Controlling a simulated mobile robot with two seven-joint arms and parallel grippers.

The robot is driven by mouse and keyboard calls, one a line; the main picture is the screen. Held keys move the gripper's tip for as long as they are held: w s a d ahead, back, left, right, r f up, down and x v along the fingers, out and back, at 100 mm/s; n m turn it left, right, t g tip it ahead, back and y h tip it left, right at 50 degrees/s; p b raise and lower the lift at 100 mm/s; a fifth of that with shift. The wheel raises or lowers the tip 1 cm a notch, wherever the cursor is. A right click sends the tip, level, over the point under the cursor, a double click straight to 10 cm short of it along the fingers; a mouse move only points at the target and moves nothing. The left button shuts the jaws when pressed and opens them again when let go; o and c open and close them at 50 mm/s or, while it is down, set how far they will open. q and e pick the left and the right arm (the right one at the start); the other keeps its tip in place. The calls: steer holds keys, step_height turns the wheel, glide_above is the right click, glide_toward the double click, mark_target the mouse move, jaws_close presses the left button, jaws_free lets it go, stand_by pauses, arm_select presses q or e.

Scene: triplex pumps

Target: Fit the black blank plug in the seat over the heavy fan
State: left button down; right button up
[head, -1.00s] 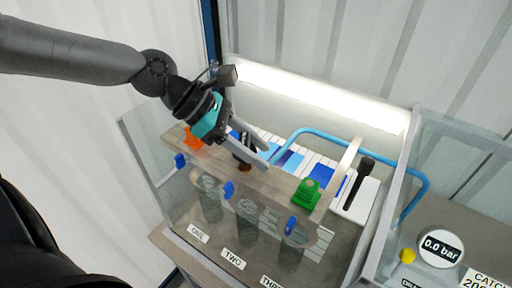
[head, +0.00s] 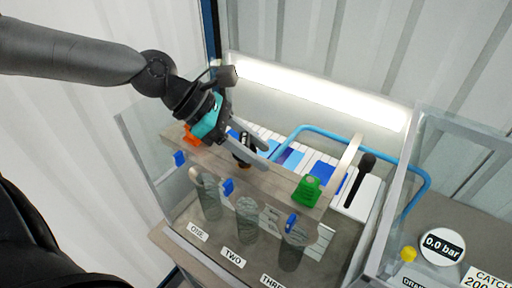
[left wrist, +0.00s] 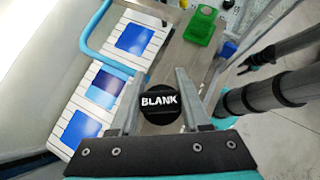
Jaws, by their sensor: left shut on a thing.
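The black blank plug (left wrist: 160,103), a round cap with white letters BLANK, sits between the fingers of my left gripper (left wrist: 161,92) in the left wrist view. The left gripper is shut on it. In the head view, my left gripper (head: 258,156) holds the plug (head: 243,152) at the beam (head: 275,180), between an orange fitting (head: 191,137) and a green fitting (head: 308,190). The seat under the plug is hidden, and I cannot tell whether the plug touches the beam. Which blue patch on the white slats is the heavy fan is not clear.
Blue tabs (head: 228,187) line the beam's front above clear cylinders (head: 247,220) labelled ONE, TWO and THREE. A blue hose (head: 340,143) arches behind. A black-headed handle (head: 359,180) stands at the right. Clear panels and a 0.0 bar gauge (head: 442,247) lie further right.

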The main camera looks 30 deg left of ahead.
arm_select(q)
steer(key=shift+f+b, duration=0.45)
steer(key=shift+f, duration=0.1)
arm_select(e)
steer(key=shift+f, duration=0.55)
arm_select(q)
steer(key=shift+c, duration=1.4)
jaws_free()
arm_select(e)
steer(key=shift+r, duration=0.1)
